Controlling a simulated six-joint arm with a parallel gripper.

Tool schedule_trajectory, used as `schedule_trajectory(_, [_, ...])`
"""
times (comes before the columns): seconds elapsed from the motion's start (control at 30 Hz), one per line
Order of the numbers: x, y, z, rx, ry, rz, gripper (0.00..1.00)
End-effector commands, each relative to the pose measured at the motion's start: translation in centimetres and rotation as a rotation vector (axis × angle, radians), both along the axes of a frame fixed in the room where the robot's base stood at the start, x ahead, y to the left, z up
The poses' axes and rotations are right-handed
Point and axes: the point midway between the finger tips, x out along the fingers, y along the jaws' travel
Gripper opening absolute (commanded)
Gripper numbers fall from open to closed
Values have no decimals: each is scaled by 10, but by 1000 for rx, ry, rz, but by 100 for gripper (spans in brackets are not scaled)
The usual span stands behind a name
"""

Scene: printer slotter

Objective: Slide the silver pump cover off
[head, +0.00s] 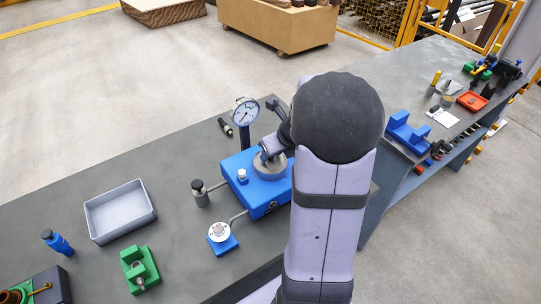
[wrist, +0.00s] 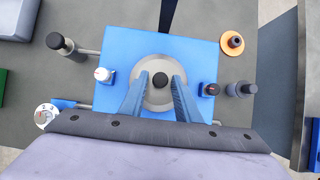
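The silver pump cover (wrist: 158,62) is a round disc with a black knob (wrist: 160,81) at its centre. It sits on top of a blue pump block (wrist: 205,50), and in the head view the cover (head: 268,171) is partly hidden by my arm. My gripper (wrist: 159,78) is over the cover, with its two blue fingers apart on either side of the knob. A gap shows between each finger and the knob. I cannot tell whether the fingertips touch the cover.
A dial gauge (head: 245,111) stands behind the block (head: 240,165). A black-capped post (head: 200,193) and a small blue fixture (head: 222,239) stand at its left. A grey tray (head: 120,210) and a green fixture (head: 140,268) are farther left. Bare bench lies behind the tray.

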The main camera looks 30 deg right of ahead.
Motion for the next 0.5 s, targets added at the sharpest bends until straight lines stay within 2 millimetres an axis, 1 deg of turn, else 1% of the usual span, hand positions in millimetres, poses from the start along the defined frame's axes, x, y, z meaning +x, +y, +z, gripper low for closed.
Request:
schedule_trajectory(0.17, [0,0,0,0,0,0,30])
schedule_trajectory(0.2, [0,0,0,0,0,0,27])
schedule_trajectory(0.27, [0,0,0,0,0,0,13])
schedule_trajectory(0.3, [0,0,0,0,0,0,3])
schedule_trajectory(0.33, [0,0,0,0,0,0,0])
schedule_trajectory(0.5, [0,0,1,0,-1,0,0])
